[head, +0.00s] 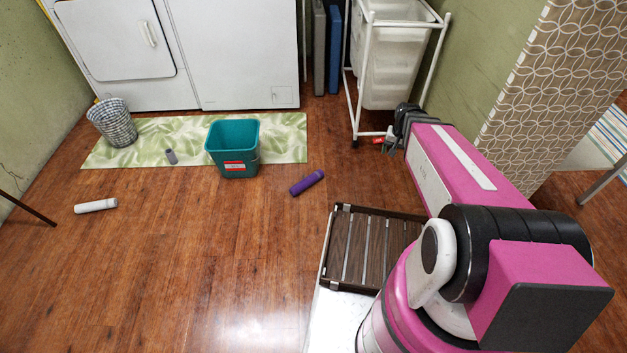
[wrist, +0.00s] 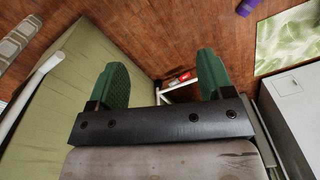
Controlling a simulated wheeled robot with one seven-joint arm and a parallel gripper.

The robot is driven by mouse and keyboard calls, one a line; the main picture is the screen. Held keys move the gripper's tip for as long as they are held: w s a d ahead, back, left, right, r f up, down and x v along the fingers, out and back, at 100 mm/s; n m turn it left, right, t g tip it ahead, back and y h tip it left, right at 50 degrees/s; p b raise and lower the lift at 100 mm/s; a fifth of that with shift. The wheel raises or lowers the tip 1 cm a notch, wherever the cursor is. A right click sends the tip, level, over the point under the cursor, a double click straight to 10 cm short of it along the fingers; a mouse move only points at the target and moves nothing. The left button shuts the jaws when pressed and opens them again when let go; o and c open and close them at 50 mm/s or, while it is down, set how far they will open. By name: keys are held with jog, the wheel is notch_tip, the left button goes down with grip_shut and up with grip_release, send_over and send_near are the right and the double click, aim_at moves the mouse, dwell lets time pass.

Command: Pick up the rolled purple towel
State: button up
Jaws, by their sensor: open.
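The rolled purple towel (head: 307,183) lies on the wood floor, in front and to the right of the teal bin. It also shows at the top edge of the wrist view (wrist: 247,6), partly cut off. My gripper (head: 387,143) is beside the white rolling rack, to the right of the towel and apart from it. In the wrist view my gripper (wrist: 163,75) has its two green-padded fingers spread wide, with nothing held between them.
The teal bin (head: 233,163) and a grey cylinder (head: 171,157) are on the leafy mat (head: 284,135). A white roll (head: 96,206) lies at left. A white rack (head: 357,110) stands beside my gripper; a slatted wooden rack (head: 370,247) is near my base. Floor around the towel is clear.

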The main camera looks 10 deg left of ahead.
jog(key=w+a+f+m, duration=0.2)
jog(key=w+a+f, duration=0.7)
jog(key=a+f, duration=0.15)
jog(key=m+t+y, duration=0.1)
jog(key=m+y, duration=0.1)
jog(key=m, duration=0.2)
send_near(307, 180)
jog(key=f, duration=0.1)
jog(key=x, duration=0.5)
jog(key=shift+f, duration=0.4)
jog(key=x, duration=0.5)
jog(key=shift+w+a+r, duration=0.1)
jog(key=shift+w, duration=0.2)
jog(key=c, duration=0.7)
